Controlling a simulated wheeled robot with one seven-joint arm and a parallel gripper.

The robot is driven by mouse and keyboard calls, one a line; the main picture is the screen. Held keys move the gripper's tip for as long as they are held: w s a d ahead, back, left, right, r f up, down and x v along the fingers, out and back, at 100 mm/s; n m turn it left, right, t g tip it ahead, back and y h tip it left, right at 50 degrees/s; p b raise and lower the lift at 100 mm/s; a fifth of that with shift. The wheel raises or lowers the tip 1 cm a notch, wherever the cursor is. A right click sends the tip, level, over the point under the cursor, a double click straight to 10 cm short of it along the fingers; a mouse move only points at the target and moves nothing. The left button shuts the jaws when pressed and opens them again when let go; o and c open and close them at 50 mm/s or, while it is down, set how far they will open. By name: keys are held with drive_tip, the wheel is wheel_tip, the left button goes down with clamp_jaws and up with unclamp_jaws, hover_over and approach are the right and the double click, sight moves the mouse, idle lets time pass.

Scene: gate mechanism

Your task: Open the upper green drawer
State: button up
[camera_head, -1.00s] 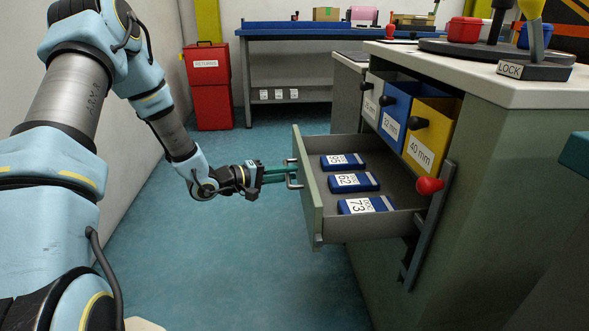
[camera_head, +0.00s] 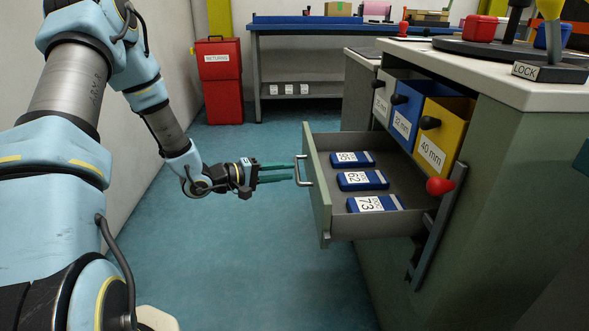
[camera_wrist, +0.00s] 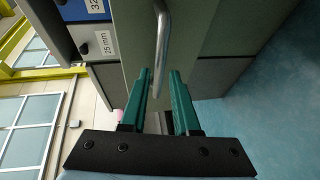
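The upper green drawer (camera_head: 317,190) is pulled out of the green cabinet (camera_head: 470,200), and its grey inside shows. Three blue labelled blocks, marked 55 (camera_head: 352,159), 62 (camera_head: 362,180) and 73 (camera_head: 374,204), lie in it. Its metal bar handle (camera_head: 299,171) also shows in the wrist view (camera_wrist: 161,45). My gripper (camera_head: 291,171) has green fingers, held level just left of the handle.
White, blue (camera_head: 405,112) and yellow (camera_head: 445,133) bins sit above the drawer under the countertop. A red-knobbed lever (camera_head: 440,187) stands at the drawer's right side. A red returns bin (camera_head: 220,85) and a blue-topped bench (camera_head: 300,30) are behind. The floor left of the drawer is clear.

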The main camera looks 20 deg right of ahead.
drive_tip(key=a+r+p, duration=0.1)
drive_tip(key=a, duration=0.5)
drive_tip(key=shift+s+a+r, duration=0.15)
drive_tip(key=shift+a, duration=0.2)
